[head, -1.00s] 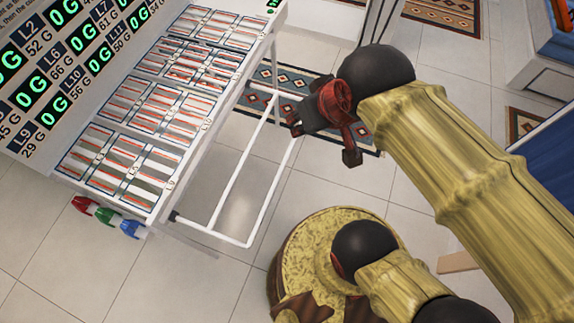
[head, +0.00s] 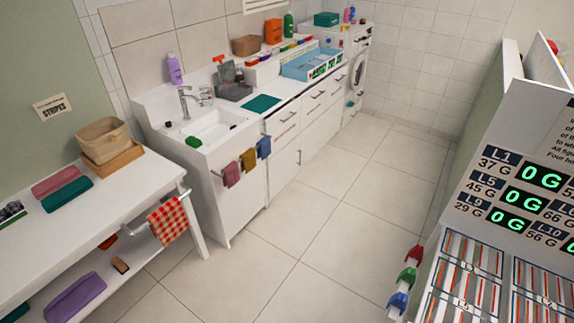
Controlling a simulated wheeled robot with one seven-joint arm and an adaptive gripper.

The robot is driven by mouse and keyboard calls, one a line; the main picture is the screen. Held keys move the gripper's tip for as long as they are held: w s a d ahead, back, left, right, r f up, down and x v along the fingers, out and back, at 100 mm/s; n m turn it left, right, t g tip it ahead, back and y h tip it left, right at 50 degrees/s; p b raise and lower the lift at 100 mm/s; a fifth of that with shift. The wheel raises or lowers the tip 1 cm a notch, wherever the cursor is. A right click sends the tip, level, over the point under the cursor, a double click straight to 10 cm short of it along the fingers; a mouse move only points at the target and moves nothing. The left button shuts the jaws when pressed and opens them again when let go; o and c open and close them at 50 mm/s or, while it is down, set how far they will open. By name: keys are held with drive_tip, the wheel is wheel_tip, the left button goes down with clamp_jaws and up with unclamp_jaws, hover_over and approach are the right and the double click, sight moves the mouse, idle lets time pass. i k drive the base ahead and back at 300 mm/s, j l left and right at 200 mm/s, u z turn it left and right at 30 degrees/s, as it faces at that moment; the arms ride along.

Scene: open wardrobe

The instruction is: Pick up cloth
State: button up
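Several cloths show in the head view; I cannot tell which one the task means. A red-and-white checked cloth (head: 168,220) hangs over a rail at the end of the white table at left. A dark pink cloth (head: 231,173), a mustard cloth (head: 248,159) and a blue cloth (head: 264,147) hang from a rail on the front of the sink cabinet. A pink folded cloth (head: 56,182) and a green folded cloth (head: 67,195) lie on the table top. My gripper is out of view.
The white table (head: 50,245) with a wicker basket (head: 103,138) stands at left beside the sink cabinet (head: 232,200). A display rack (head: 500,190) stands at right. Tiled floor (head: 320,230) between is clear.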

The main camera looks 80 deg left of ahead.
sight(249, 163)
drive_tip(key=u, duration=2.9)
drive_tip(key=i+j, duration=0.35)
drive_tip(key=i, duration=0.15)
drive_tip(key=i+j, duration=0.35)
drive_tip(key=i, duration=0.2)
drive_tip(key=i+l, duration=0.1)
drive_tip(key=i, duration=0.35)
drive_tip(key=i+l+u, duration=0.1)
drive_tip(key=i, duration=0.3)
drive_tip(key=i+l+u, duration=0.1)
drive_tip(key=i, duration=0.35)
drive_tip(key=i+l, duration=0.25)
drive_tip(key=i, duration=0.15)
drive_tip(key=i+l, duration=0.25)
drive_tip(key=l, duration=0.15)
drive_tip(key=i+l, duration=0.3)
drive_tip(key=l, duration=0.15)
drive_tip(key=u, duration=0.05)
